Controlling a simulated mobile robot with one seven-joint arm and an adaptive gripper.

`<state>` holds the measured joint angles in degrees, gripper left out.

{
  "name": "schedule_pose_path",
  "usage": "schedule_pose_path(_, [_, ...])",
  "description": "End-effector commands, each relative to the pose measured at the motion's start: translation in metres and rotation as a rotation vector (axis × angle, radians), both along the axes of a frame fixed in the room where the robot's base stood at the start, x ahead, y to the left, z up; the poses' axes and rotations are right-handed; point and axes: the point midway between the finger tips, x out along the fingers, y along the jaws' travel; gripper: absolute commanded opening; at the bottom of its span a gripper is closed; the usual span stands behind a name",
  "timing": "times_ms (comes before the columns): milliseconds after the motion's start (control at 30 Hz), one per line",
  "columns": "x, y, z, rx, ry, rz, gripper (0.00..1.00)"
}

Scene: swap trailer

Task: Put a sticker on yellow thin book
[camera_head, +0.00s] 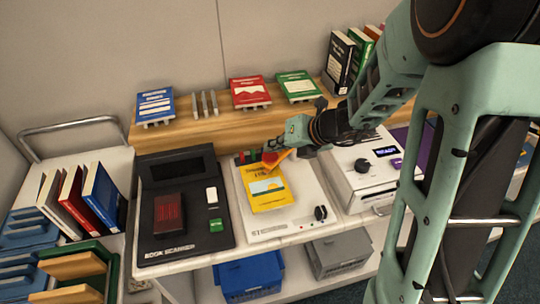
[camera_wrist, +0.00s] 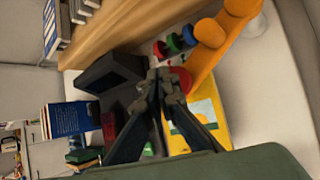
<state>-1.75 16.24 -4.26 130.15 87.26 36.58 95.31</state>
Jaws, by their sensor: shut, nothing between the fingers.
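The thin yellow book (camera_head: 268,192) lies flat on a white machine (camera_head: 302,197) in the middle of the counter. It also shows in the wrist view (camera_wrist: 207,112), partly hidden behind my fingers. An orange arm with a red round end (camera_head: 271,158) reaches over the book's top edge; the wrist view shows this arm (camera_wrist: 208,58) too. My gripper (camera_wrist: 160,76) is shut and empty, with its fingertips close to the red end. I cannot tell whether they touch it. No separate sticker is clearly visible.
A black book scanner (camera_head: 184,205) stands left of the white machine, and another white device (camera_head: 374,170) stands right. Several books, including a blue one (camera_head: 155,104) and a red one (camera_head: 249,91), rest on the wooden ledge behind. A blue bin (camera_head: 249,277) sits below.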

Motion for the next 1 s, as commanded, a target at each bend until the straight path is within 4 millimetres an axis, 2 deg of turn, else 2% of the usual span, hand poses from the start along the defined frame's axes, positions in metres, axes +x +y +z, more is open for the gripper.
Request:
schedule_pose_path(100, [-0.0002, -0.0001, -0.0061, 0.000, 0.001, 0.001, 0.00])
schedule_pose_path(1000, [-0.0002, 0.0000, -0.0121, 0.000, 0.001, 0.001, 0.00])
